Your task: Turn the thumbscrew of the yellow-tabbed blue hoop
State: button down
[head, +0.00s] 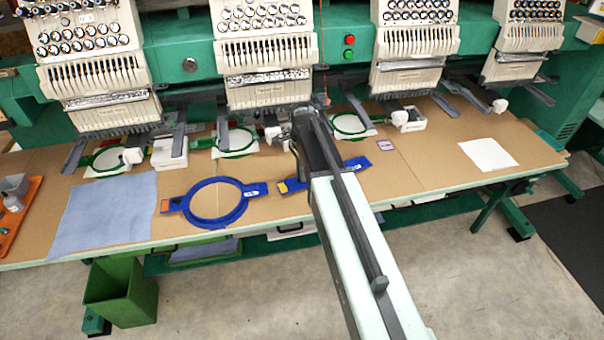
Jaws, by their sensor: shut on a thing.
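The yellow-tabbed blue hoop lies on the tan table, mostly hidden behind my arm. Its left arm with the yellow tab (283,187) shows left of my arm, and its other blue arm (357,164) shows on the right. Its ring and thumbscrew are hidden. My gripper (309,142) is over the hoop's middle, at the dark end of my arm. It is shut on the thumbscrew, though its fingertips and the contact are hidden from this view.
An orange-tabbed blue hoop (213,203) lies to the left, beside a blue cloth (105,210). Green hoops (233,141) sit under the embroidery heads (265,60) behind. A white sheet (487,155) lies at right. A green bin (120,290) stands below the table edge.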

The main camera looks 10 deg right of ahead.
jog(key=shift+n, duration=0.4)
jog(key=shift+n, duration=0.5)
dwell(0.7)
jog(key=c, duration=1.5)
grip_release()
notch_tip(320, 180, up, 8)
jog(key=p, duration=0.8)
jog(key=shift+f, duration=0.1)
